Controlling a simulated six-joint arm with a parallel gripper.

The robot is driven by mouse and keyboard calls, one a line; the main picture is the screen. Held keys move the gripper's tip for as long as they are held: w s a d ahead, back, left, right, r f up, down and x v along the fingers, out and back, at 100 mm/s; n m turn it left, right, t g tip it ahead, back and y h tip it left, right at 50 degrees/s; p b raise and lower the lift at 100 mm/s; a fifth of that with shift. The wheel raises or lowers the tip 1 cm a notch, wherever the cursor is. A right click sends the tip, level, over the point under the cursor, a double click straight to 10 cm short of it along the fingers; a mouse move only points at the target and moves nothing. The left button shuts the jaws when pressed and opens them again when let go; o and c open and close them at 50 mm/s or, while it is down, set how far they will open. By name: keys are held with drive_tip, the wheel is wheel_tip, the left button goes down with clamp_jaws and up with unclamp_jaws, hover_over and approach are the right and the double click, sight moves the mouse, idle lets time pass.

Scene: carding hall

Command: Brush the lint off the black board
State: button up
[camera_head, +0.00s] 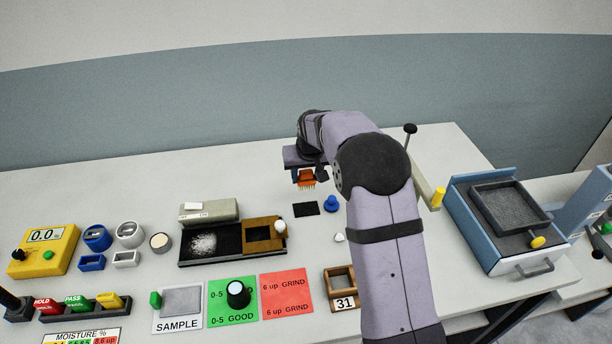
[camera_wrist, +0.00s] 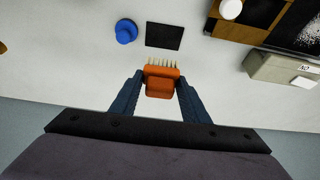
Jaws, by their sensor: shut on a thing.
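A long black board (camera_head: 228,238) lies on the table left of centre, with a patch of white lint (camera_head: 203,244) on its left half. A wooden frame (camera_head: 250,246) with a white knob sits on its right end. My gripper (camera_head: 305,166) is shut on an orange brush (camera_head: 306,178) with pale bristles, behind and to the right of the board and apart from it. In the wrist view the brush (camera_wrist: 160,82) sits between both fingers, bristles pointing up the picture. The board (camera_wrist: 258,12) shows only in part at the top right there.
A small black pad (camera_head: 306,209) and a blue knob (camera_head: 331,204) lie near the brush. A grey-beige block (camera_head: 208,211) stands along the board's back edge. Green and red cards (camera_head: 286,292) lie in front. A blue box (camera_head: 478,247) stands at right.

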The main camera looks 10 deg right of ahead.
drive_tip(key=s+a+n+y, duration=0.1)
drive_tip(key=s+a+n, duration=0.3)
drive_tip(key=a, duration=1)
drive_tip(key=s+a+f+n+g+y, duration=0.1)
drive_tip(key=s+a+n, duration=0.3)
drive_tip(key=a, duration=1)
drive_tip(key=shift+f+n+y+p, duration=0.15)
drive_tip(key=shift+n+y+p, duration=0.25)
drive_tip(key=shift+y, duration=0.2)
